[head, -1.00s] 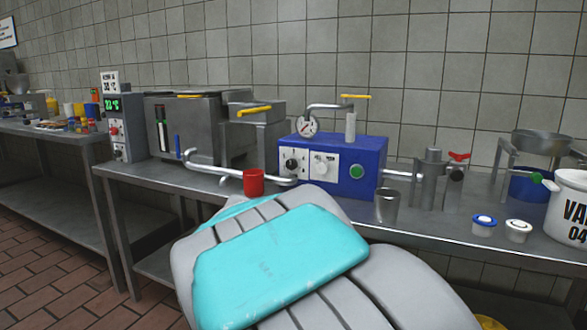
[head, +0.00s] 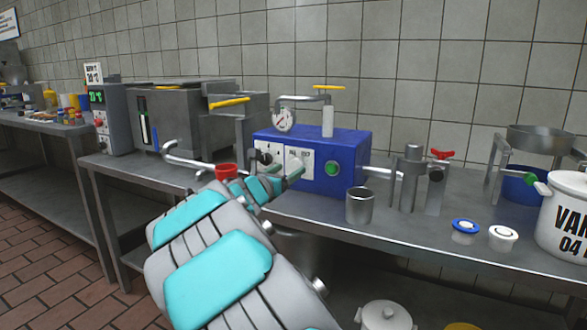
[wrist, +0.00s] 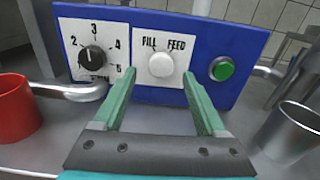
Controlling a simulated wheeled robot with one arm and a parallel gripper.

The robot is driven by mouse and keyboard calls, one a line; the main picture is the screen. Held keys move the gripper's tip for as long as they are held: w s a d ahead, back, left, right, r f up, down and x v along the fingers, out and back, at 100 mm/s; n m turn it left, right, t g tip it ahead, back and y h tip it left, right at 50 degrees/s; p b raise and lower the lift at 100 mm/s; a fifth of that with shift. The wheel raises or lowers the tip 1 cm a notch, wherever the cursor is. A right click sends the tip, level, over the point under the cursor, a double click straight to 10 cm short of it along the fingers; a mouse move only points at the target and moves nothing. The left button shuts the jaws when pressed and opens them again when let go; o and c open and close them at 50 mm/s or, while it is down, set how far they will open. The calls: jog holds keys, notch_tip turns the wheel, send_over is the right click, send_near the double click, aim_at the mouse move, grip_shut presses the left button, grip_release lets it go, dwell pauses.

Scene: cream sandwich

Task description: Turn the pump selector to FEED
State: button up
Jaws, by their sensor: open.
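The blue pump box (head: 350,165) stands on the steel bench. In the wrist view, its white plate marked FILL and FEED carries a pale round selector knob (wrist: 161,64). The knob's pointer direction is too faint to tell. My gripper (wrist: 155,85) is open, its two green fingers pointing at the box, one on each side of the knob in the picture. Nothing is between the fingers on this side of the panel, and I cannot tell whether they touch it. In the head view my gripper (head: 280,178) is in front of the box and hides part of the selector plate.
A black numbered dial (wrist: 92,58) is left of the selector, a green button (wrist: 221,68) right of it. A red cup (wrist: 15,108) and bent pipe are at left; a steel cup (wrist: 292,130) is at right.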

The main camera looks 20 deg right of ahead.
aim_at(297, 164)
jog(key=shift+x, duration=1.35)
jog(key=shift+c, duration=0.2)
grip_shut()
